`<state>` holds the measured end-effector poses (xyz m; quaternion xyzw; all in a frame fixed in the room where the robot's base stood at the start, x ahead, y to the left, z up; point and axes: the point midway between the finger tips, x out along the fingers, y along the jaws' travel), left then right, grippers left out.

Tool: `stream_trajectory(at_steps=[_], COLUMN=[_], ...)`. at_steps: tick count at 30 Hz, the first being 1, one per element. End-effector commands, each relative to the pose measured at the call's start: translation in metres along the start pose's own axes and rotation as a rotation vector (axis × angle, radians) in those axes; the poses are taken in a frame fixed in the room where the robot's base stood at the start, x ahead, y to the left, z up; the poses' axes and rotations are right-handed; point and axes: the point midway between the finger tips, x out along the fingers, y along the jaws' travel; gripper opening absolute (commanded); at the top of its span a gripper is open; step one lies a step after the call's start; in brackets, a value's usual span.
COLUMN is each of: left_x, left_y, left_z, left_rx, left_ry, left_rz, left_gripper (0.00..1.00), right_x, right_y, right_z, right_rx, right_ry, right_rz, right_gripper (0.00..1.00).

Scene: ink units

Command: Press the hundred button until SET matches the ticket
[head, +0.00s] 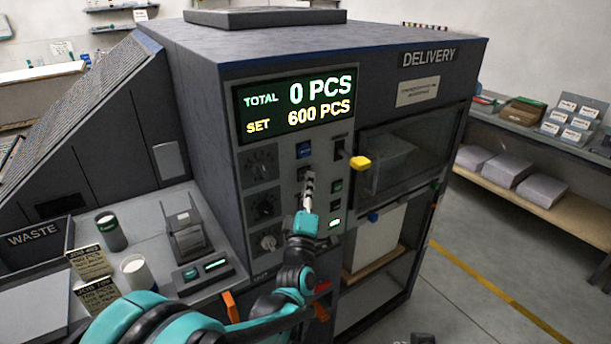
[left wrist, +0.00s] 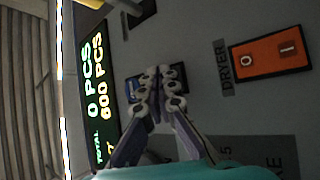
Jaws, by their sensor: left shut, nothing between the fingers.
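The display (head: 292,104) on the dark machine reads TOTAL 0 PCS and SET 600 PCS. It also shows sideways in the left wrist view (left wrist: 104,88). My left gripper (head: 308,177) is shut and empty, its fingertips at the button panel just below the blue button (head: 304,150). The fingers (left wrist: 157,82) cover a dark button in the left wrist view; I cannot tell whether they touch it. The hundred button's label is not readable. Two job tickets (head: 91,263) (head: 97,294) stand on the left shelf, their print too small to read surely.
Knobs (head: 264,205) line the panel's left, and a yellow-handled lever (head: 359,162) juts out at its right. An orange DRYER switch (left wrist: 269,54) shows in the left wrist view. A WASTE bin (head: 35,240) and jars (head: 139,274) stand at left. The floor at right is clear.

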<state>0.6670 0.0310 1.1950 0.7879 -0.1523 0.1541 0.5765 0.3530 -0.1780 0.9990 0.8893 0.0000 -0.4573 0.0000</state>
Motion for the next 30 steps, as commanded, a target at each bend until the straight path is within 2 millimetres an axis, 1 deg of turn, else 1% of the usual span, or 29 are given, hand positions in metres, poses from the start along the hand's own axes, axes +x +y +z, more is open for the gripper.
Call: stream_trajectory(at_steps=[17,30], left_x=[0.003,-0.010], left_y=[-0.002,0.007], left_z=[-0.002,0.007], left_rx=[-0.001,-0.002], left_ry=[0.001,0.001], left_rz=[0.000,0.000], left_gripper=[0.00,0.00], right_x=[0.000,0.001], right_y=[0.000,0.000], right_z=[0.000,0.001], right_rx=[0.000,0.000], right_ry=[0.000,0.000], right_rz=[0.000,0.000], right_gripper=[0.00,0.00])
